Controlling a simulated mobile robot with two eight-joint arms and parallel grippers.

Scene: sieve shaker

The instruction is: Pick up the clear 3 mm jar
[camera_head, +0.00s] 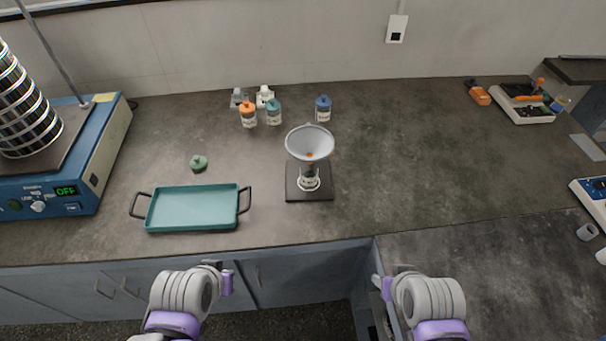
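Small clear jars with labels stand near the wall: one with an orange lid (248,114), one with a teal lid (274,113) and one with a blue lid (323,110). The labels are too small to read, so I cannot tell which is the 3 mm jar. Another clear labelled jar (309,183) stands under a grey funnel (310,143) on a dark square base (293,193). My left gripper (224,277) and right gripper (381,287) are in front of the counter's front edge, apart from all jars. Their finger openings cannot be made out.
A teal tray (192,228) with black handles lies at left centre, with a loose green lid (198,161) behind it. A blue sieve shaker (88,165) reading OFF stands at far left. Small pale items (265,95) stand behind the jars.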

